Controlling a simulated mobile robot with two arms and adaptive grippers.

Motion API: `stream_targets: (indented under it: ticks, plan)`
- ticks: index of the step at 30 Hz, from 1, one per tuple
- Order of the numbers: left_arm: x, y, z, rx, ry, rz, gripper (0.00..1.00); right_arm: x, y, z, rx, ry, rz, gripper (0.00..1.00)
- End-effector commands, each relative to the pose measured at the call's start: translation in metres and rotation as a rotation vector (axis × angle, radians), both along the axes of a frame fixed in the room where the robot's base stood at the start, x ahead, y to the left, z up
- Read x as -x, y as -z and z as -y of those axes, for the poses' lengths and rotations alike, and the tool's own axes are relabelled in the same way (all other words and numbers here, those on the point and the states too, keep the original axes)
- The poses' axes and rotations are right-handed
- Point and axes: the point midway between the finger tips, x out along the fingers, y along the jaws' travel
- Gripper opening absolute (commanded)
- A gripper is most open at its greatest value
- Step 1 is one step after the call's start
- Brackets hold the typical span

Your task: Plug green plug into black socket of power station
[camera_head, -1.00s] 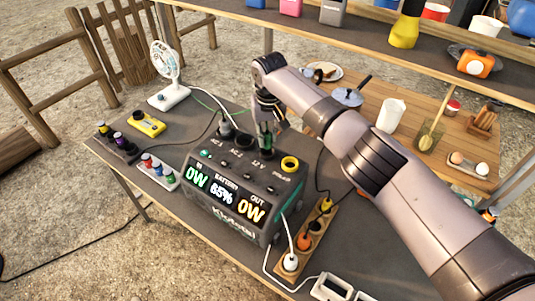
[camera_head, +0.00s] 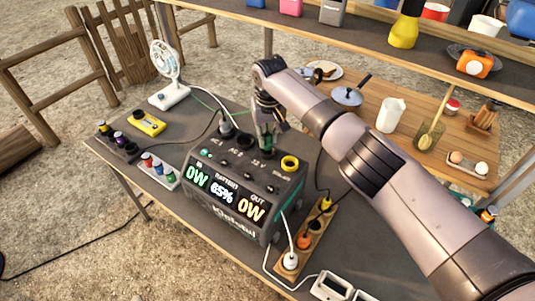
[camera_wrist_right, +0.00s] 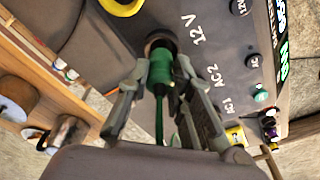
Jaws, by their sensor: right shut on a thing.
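The power station (camera_head: 222,222) stands on the grey table, its front display lit and several round sockets along its top. My right gripper (camera_head: 265,128) reaches down over the top from the right and is shut on the green plug (camera_head: 267,143). In the right wrist view the green plug (camera_wrist_right: 160,66) sits between the fingers of the right gripper (camera_wrist_right: 163,92), its end at the black socket (camera_wrist_right: 160,40) beside the "12 V" label. I cannot tell how deep the plug sits. A green cable trails from it. My left gripper is not in view.
A black-rimmed socket (camera_head: 244,141) and a yellow-ringed socket (camera_head: 289,163) flank the plug. A fan (camera_head: 168,75) stands behind at the left. A power strip (camera_head: 305,242) with plugs lies at the right. A shelf (camera_head: 400,52) spans above the back.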

Motion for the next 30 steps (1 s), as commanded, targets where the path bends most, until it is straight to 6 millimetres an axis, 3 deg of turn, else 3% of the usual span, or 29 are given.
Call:
stream_targets:
  ticks: [30]
  plan:
    - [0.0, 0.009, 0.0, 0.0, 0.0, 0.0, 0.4, 0.0, 0.024, 0.0, 0.0, -0.001, 0.0, 0.0]
